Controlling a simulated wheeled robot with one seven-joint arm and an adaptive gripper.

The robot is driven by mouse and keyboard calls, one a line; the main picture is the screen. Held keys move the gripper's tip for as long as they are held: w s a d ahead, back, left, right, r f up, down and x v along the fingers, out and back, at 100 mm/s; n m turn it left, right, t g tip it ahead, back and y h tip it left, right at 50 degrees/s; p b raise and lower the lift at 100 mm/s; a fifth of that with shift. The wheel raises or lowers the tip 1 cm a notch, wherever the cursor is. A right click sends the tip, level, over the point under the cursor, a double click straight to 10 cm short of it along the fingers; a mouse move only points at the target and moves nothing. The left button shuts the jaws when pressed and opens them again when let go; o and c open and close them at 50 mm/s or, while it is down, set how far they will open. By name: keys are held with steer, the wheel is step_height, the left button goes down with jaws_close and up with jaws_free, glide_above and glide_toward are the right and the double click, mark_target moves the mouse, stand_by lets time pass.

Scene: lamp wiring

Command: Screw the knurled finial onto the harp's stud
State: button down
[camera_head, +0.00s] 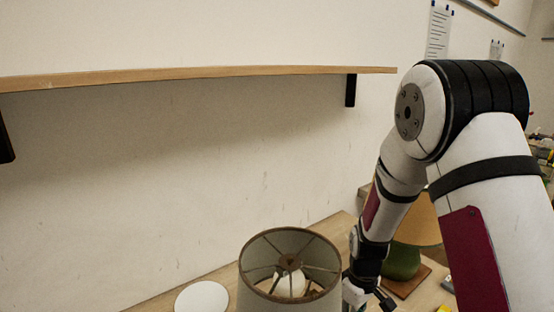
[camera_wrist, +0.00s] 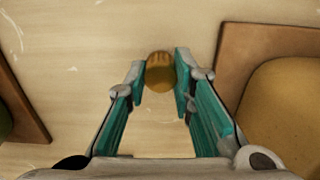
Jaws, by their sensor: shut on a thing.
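The knurled finial (camera_wrist: 160,73) is a small round brass-coloured piece between my fingertips in the wrist view. My gripper (camera_wrist: 160,80) is shut on it, with a teal-padded finger on each side. In the head view my gripper (camera_head: 362,298) is low, just right of the open-topped lampshade (camera_head: 252,288), and the finial cannot be made out there. The shade has a wire spider with a small hub (camera_head: 290,262) at its centre, over a white bulb (camera_head: 289,284). The harp's stud is too small to tell apart at the hub.
A second lamp with a green base (camera_head: 402,262) and tan shade (camera_head: 416,222) stands on a wooden board behind my gripper. A white disc (camera_head: 202,298) lies left of the lampshade. A wooden shelf (camera_head: 200,74) juts from the wall above. Bare tabletop (camera_wrist: 80,60) shows below my gripper.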

steer(key=shift+r+p, duration=1.05)
steer(key=shift+r, duration=1.25)
